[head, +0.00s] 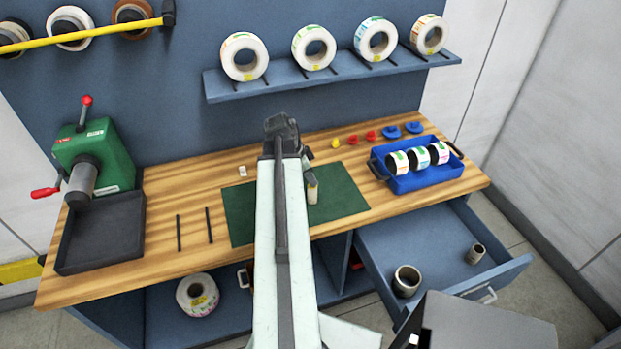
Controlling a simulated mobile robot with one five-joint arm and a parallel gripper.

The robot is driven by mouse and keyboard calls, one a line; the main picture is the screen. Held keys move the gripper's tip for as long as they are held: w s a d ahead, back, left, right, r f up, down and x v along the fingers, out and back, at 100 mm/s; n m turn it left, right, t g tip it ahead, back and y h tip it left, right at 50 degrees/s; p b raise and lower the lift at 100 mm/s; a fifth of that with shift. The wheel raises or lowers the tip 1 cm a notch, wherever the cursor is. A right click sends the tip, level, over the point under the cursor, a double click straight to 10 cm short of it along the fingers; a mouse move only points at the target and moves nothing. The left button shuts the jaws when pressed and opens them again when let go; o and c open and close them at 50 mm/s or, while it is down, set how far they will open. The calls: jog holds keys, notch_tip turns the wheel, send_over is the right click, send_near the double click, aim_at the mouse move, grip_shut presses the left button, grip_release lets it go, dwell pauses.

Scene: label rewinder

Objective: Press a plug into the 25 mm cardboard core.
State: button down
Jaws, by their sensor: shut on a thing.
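An upright, pale cardboard core (313,194) stands on the green mat (343,196), just right of my arm. My arm covers the middle of the mat. My gripper (307,172) is mostly hidden by the arm, with only a small part showing near the top of the core. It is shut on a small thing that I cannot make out. Whether that thing touches the core is not clear. Behind the mat lie a yellow plug (335,143), two red plugs (353,139) (371,135) and two blue plugs (391,132) (414,128).
A blue bin (425,180) with label rolls stands right on the wooden bench (175,200). A green machine (105,150) and dark tray (100,238) are left. Two dark rods (179,233) lie beside the mat. An open drawer (440,255) below holds two ring-shaped cores.

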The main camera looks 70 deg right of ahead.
dwell(0.4)
jog(key=c, duration=1.4)
grip_release()
jog(key=p+v, duration=0.7)
jog(key=shift+w+a+r, duration=0.1)
jog(key=shift+w+r, duration=0.05)
jog(key=shift+r, duration=0.2)
